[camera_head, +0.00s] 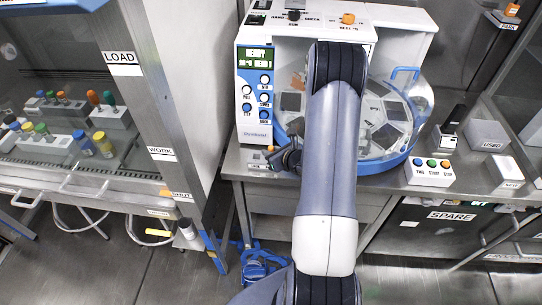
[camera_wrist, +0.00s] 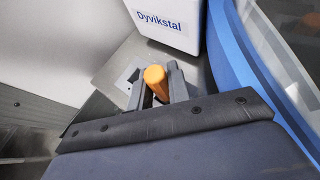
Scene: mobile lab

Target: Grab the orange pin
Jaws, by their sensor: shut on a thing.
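The orange pin (camera_wrist: 155,78) shows in the wrist view as a rounded orange rod between the two dark fingers of my gripper (camera_wrist: 157,86). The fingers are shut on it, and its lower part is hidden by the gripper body. In the head view my gripper (camera_head: 279,157) is low at the front left corner of the white machine, over the steel bench. The pin is mostly hidden there by the gripper. Whether the pin is clear of the small labelled plate (camera_wrist: 126,80) by it cannot be told.
The white machine (camera_head: 254,92) with a blue-rimmed round drum (camera_head: 409,140) stands behind and right of my gripper. A three-button box (camera_head: 430,172) and grey bins are on the right bench. A cabinet with vial racks (camera_head: 44,146) is at left.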

